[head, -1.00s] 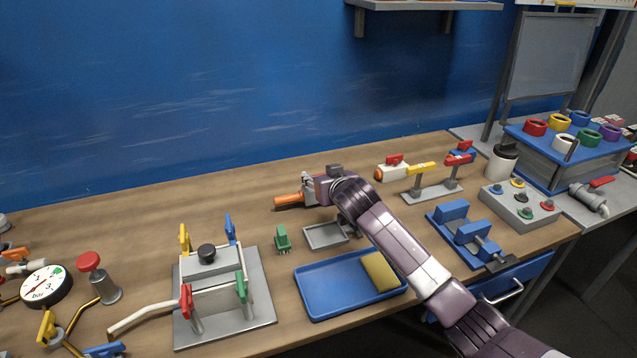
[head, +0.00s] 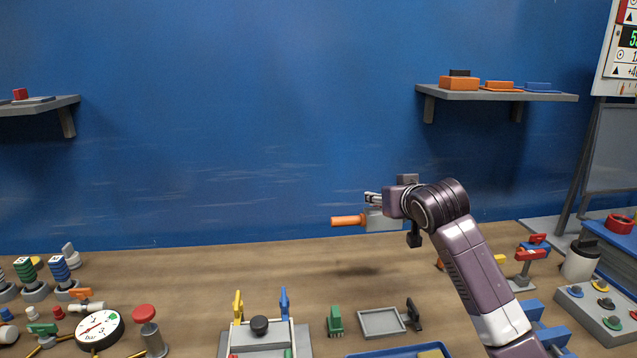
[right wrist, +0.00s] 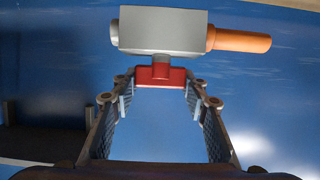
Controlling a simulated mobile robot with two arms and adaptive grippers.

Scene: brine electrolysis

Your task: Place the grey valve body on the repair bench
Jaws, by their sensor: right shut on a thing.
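The grey valve body (head: 385,220) hangs above the wooden bench top (head: 300,275), in front of the blue wall. It has an orange cylindrical end (head: 347,221) pointing left in the head view. My right gripper (head: 374,198) holds it clear of the bench. In the right wrist view the grey block of the valve body (right wrist: 160,32) has its orange end (right wrist: 240,40) to the right, and its red part (right wrist: 160,77) lies between the fingertips of my right gripper (right wrist: 160,82). My left gripper is not in view.
A small grey tray (head: 382,322), a green clip (head: 335,321) and a clamp rig (head: 262,345) stand along the front. A gauge (head: 99,329) and a red button (head: 145,315) are at left. Wall shelves (head: 500,95) hang above. The bench's back middle is clear.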

